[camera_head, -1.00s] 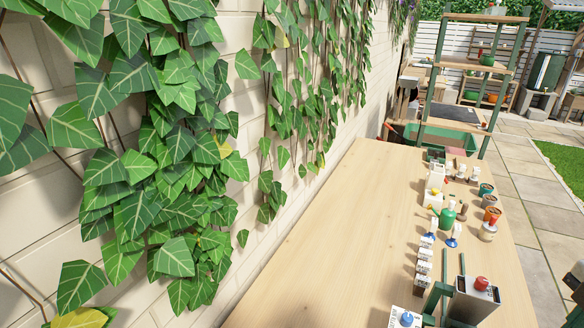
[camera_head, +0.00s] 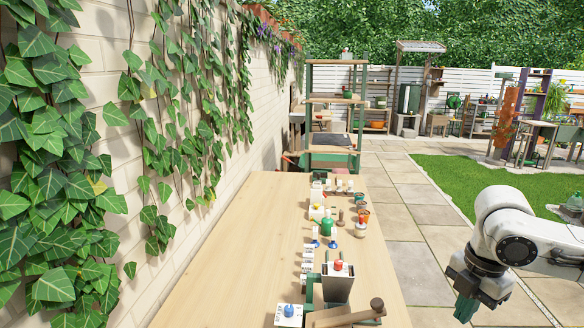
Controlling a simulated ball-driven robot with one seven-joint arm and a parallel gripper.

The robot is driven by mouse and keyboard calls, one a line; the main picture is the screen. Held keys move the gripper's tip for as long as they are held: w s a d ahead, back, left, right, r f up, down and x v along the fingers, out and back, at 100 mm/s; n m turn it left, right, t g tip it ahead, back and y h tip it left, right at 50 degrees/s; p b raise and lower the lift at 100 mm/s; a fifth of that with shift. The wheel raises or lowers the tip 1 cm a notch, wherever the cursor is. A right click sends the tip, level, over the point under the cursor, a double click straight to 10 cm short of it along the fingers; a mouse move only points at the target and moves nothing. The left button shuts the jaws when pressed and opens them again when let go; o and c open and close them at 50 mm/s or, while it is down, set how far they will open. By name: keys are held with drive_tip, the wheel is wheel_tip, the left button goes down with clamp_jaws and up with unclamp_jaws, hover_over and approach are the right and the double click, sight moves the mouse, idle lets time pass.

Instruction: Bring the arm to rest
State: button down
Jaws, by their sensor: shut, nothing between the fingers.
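My gripper (camera_head: 466,304) is at the lower right, held over the paving just right of the wooden table. Its fingers are shut and point down, with nothing between them. It is clear of the table (camera_head: 225,262) and touches nothing that I can see. My white arm reaches in from the right edge with its wrist joint above the gripper. The rest of the arm is out of the picture.
The table's left half is bare. An ivy-covered wall (camera_head: 150,115) borders it; paving (camera_head: 398,235) lies open on the right.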

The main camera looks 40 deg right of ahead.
drive_tip(key=w+a+r+t, duration=0.2)
drive_tip(key=w+a, duration=0.2)
drive_tip(key=w, duration=0.3)
drive_tip(key=w+a+r+t+y, duration=0.1)
drive_tip(key=w+a+r+t, duration=0.15)
drive_tip(key=w, duration=0.45)
drive_tip(key=w+a+r+t, duration=0.2)
drive_tip(key=w+a, duration=0.2)
drive_tip(key=w, duration=0.3)
drive_tip(key=w+a+r+m+t+y, duration=0.1)
drive_tip(key=w+a+m+t+y, duration=0.25)
drive_tip(key=w+a, duration=0.6)
drive_tip(key=s+a+f+m+g, duration=0.1)
drive_tip(key=s+a+f+m, duration=0.2)
drive_tip(key=f, duration=0.3)
drive_tip(key=s+a+f+m+g+h, duration=0.1)
drive_tip(key=s+a+f+m+g, duration=0.2)
drive_tip(key=f, duration=0.4)
drive_tip(key=s+a+f+m, duration=0.2)
drive_tip(key=s+a+f, duration=0.2)
drive_tip(key=f, duration=0.2)
drive_tip(key=s+d+f+m+g+h, duration=0.1)
drive_tip(key=s+d+f+g+h, duration=0.1)
drive_tip(key=s+f, duration=0.4)
drive_tip(key=s+d+f+m+g+h, duration=0.1)
drive_tip(key=s+f, duration=0.6)
drive_tip(key=s, duration=0.7)
drive_tip(key=shift+s+d+m+g+h, duration=0.35)
drive_tip(key=shift+d+m+g, duration=0.35)
drive_tip(key=shift+g, duration=0.5)
